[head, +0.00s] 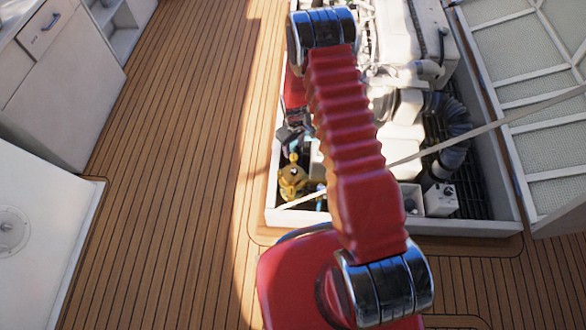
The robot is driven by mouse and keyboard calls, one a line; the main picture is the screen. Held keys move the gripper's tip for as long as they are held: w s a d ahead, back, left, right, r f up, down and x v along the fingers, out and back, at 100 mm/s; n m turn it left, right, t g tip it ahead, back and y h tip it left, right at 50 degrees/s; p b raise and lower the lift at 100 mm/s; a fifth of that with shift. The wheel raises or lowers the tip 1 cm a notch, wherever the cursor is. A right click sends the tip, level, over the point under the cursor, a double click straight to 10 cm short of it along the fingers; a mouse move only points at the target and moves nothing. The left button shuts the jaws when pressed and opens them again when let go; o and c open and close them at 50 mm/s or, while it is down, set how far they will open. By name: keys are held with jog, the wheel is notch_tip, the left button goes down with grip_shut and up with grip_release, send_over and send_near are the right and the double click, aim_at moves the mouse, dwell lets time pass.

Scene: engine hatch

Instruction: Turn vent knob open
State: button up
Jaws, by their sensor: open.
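A brass-coloured fitting (292,184) stands in the near left corner of the open engine hatch. It has a rounded body and a narrow top piece, which may be the vent knob; the view is too small to tell how it is turned. My gripper (294,143) is at the end of my red arm, pointing down just above the fitting's top. Its jaws look small and dark, and they are open. I cannot tell whether they touch the top piece or are around it.
The hatch's pale rim (275,190) surrounds a white engine (418,35) and a ribbed black hose (455,125). A strap (490,124) crosses the hatch. A raised hatch panel (545,130) is on the right. A small white box (440,199) sits near the front rim. Teak deck (170,170) is clear at left.

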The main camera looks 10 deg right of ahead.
aim_at(294, 170)
jog(key=shift+s+f, duration=0.15)
jog(key=shift+f, duration=0.45)
jog(key=shift+s+f, duration=0.15)
jog(key=shift+f, duration=0.4)
jog(key=shift+f, duration=0.1)
jog(key=shift+f, duration=6.8)
jog(key=shift+c, duration=0.3)
